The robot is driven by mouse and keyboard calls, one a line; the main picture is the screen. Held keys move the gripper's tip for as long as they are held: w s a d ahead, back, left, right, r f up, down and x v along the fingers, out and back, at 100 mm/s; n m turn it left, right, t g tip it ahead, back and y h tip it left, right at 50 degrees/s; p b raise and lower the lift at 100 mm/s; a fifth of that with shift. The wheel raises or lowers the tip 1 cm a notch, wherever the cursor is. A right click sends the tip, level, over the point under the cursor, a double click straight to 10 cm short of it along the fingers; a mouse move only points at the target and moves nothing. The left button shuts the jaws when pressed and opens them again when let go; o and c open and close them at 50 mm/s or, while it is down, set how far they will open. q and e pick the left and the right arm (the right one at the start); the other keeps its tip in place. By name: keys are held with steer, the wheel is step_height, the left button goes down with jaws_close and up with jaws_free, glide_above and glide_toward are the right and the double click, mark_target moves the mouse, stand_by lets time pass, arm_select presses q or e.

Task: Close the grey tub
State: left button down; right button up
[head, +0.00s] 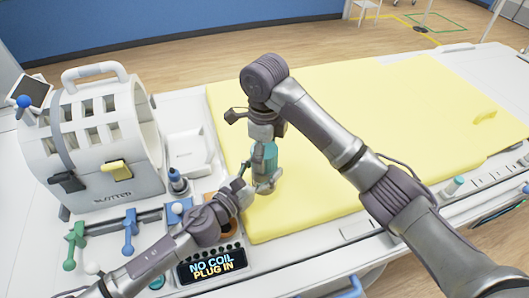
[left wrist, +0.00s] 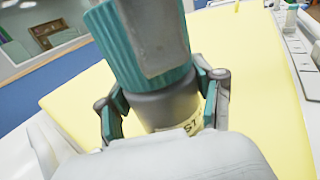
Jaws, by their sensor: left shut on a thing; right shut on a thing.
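The grey tub (left wrist: 170,108) is held in the left wrist view between the teal-padded fingers of my left gripper (left wrist: 163,98). Its pale label shows part of some lettering. A teal ribbed lid (left wrist: 121,48) sits directly above the tub's grey body and appears to touch it; I cannot tell whether it is screwed down. A grey finger of my right gripper covers part of the lid. In the head view my right gripper (head: 264,143) comes from above, shut on the lid, and my left gripper (head: 264,184) is below it. The tub is mostly hidden there.
The yellow mat (head: 340,110) on the white bed lies behind and under the grippers. A white slotted coil (head: 95,145) stands at left, beside a white tray (head: 187,155). A display panel (head: 212,267) and coloured plugs (head: 130,228) are near the front left.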

steer(key=shift+w, duration=0.1)
steer(key=o, duration=0.9)
steer(key=shift+r, duration=2.25)
steer(key=shift+c, duration=0.2)
